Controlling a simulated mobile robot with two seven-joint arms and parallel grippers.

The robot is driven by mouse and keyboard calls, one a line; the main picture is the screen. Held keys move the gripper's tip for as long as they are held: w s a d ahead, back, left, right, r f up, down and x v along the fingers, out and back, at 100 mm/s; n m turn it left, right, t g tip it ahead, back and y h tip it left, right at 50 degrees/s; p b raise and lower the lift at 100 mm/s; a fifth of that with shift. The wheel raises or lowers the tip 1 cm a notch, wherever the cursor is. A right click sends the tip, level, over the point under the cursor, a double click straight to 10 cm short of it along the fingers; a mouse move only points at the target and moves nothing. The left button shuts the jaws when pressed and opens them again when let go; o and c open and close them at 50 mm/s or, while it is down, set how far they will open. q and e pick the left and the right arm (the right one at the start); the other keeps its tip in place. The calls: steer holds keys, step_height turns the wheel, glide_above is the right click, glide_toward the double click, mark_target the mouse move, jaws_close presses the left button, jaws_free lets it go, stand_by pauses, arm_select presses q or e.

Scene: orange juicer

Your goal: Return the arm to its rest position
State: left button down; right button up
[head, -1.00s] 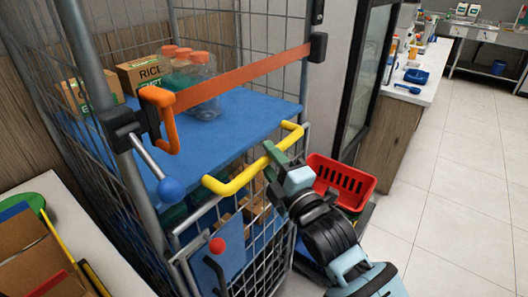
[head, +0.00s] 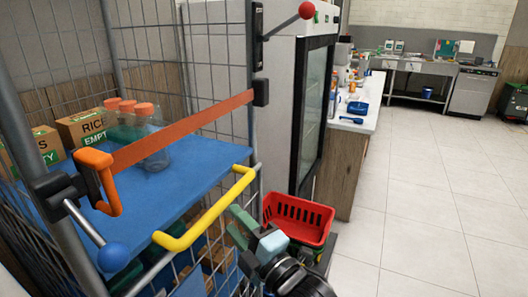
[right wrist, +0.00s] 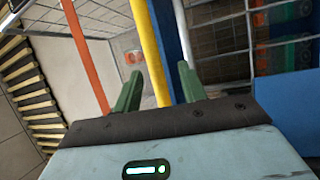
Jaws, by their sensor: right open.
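My right gripper (head: 238,222) is in the lower middle of the head view, just to the right of the yellow handle (head: 208,212) of the wire cage trolley. Its green fingers are apart and hold nothing. In the right wrist view the two fingertips (right wrist: 158,82) stand open, with the yellow handle (right wrist: 150,50) showing between them. I cannot tell how far the handle is from the fingers. My right arm reaches in from the bottom edge. My left gripper is not in view.
A red basket (head: 298,222) stands close beside my gripper. Open tiled floor (head: 420,210) lies to the right.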

steer(key=s+d+f+m+h+p, duration=0.1)
steer(key=s+d+f+m+h, duration=0.2)
steer(key=s+d+f+m, duration=0.55)
steer(key=s+d+f+m+h+p, duration=0.15)
steer(key=d+f+m+h, duration=0.3)
steer(key=f, duration=0.85)
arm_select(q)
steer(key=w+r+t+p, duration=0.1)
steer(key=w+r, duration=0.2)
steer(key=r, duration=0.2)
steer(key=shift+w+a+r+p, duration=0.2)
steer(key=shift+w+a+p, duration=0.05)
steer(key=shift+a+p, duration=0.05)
arm_select(e)
steer(key=s+d+f+m+g+h, duration=0.2)
steer(key=s+d+f+m, duration=0.3)
steer(key=s, duration=0.7)
steer(key=s+d+f+m+g+h, duration=0.2)
steer(key=s+d+f+m, duration=0.3)
steer(key=s+d+f, duration=0.3)
steer(key=s+d+g, duration=0.1)
steer(key=s+d, duration=0.1)
steer(key=s, duration=0.2)
steer(key=shift+s+g, duration=0.25)
steer(key=shift+g, duration=0.05)
